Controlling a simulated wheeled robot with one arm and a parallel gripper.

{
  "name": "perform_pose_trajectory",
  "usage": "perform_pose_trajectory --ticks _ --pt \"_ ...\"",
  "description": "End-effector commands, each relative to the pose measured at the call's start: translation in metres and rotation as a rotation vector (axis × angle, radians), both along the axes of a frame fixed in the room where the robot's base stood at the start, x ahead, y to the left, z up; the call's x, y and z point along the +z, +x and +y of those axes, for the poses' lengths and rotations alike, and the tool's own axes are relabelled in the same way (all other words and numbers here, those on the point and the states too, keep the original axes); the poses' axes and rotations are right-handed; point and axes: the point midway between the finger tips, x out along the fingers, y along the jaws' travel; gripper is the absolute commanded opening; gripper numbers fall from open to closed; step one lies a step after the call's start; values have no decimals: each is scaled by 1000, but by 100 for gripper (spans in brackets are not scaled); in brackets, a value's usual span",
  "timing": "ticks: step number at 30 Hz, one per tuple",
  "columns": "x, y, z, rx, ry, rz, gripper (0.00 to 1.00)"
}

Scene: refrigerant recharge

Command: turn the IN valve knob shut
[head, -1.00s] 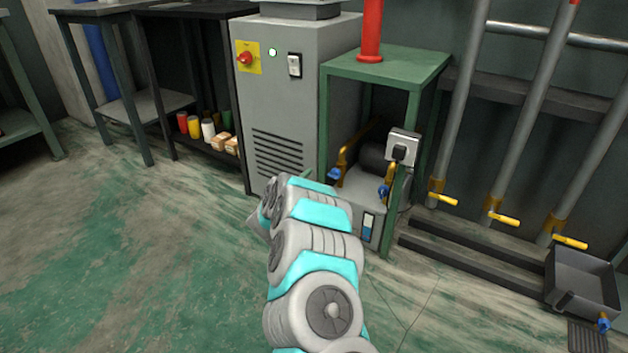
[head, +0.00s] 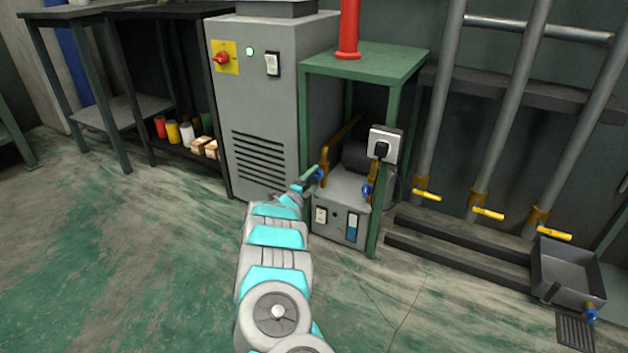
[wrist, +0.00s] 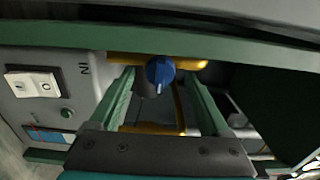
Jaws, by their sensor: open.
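The IN valve knob (wrist: 160,72) is blue and sits on a brass pipe (wrist: 122,58) in the wrist view, near the "IN" lettering, which appears upside down. My gripper (wrist: 160,84) is open, with a green finger on each side of the knob and visible gaps between. I cannot tell how deep the fingers reach around it. In the head view the same blue knob (head: 319,175) is at the left front of the grey pump unit (head: 341,192), with my gripper (head: 308,180) right at it, partly covering it.
A second blue knob (head: 367,190) is to the right on the unit. The green stand's front leg (head: 381,215) and a socket box (head: 385,143) are close by. A grey cabinet (head: 258,115) stands left. Yellow-handled pipes (head: 427,196) are right. The floor in front is open.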

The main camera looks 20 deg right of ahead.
Motion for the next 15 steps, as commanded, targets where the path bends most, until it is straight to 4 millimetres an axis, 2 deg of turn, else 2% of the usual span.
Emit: perform_pose_trajectory --ticks 11,15 --pt "0 6 -7 2 1 1 81" --pt "0 6 -7 2 1 1 67"
